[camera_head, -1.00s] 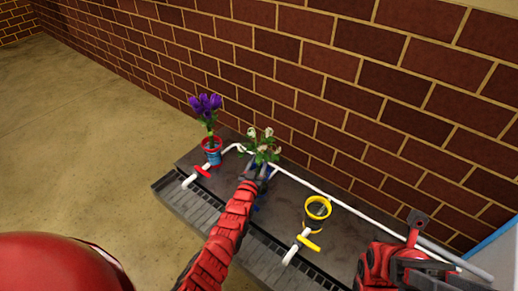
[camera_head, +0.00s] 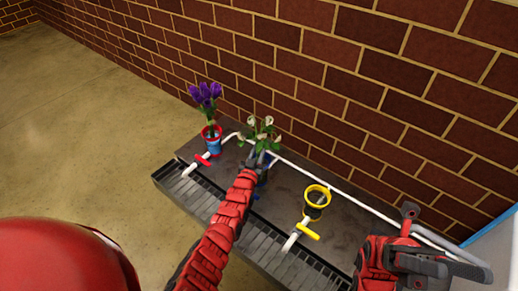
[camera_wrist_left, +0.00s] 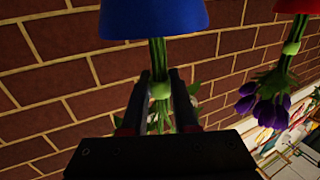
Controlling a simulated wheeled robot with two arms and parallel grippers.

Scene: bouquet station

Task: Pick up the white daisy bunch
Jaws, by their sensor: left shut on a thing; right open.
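The white daisy bunch (camera_head: 264,132) has pale blooms and green leaves and stands at the middle of the bench in the head view. My left gripper (camera_head: 261,163) is at its stems. In the left wrist view, which is upside down, the gripper (camera_wrist_left: 160,88) is shut on the green stems (camera_wrist_left: 157,55), close to the blue cup (camera_wrist_left: 153,18). The stems run up to the cup's rim; whether they are still inside cannot be told. Most blooms are hidden behind the gripper there. My right gripper (camera_head: 440,268) is open and empty at the lower right.
A purple flower bunch (camera_head: 206,94) stands in a red and blue cup (camera_head: 212,140) to the left. A yellow-rimmed empty cup (camera_head: 317,195) is to the right. White pipes with red and yellow valves (camera_head: 309,231) run along the dark bench. A brick wall (camera_head: 330,70) rises behind.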

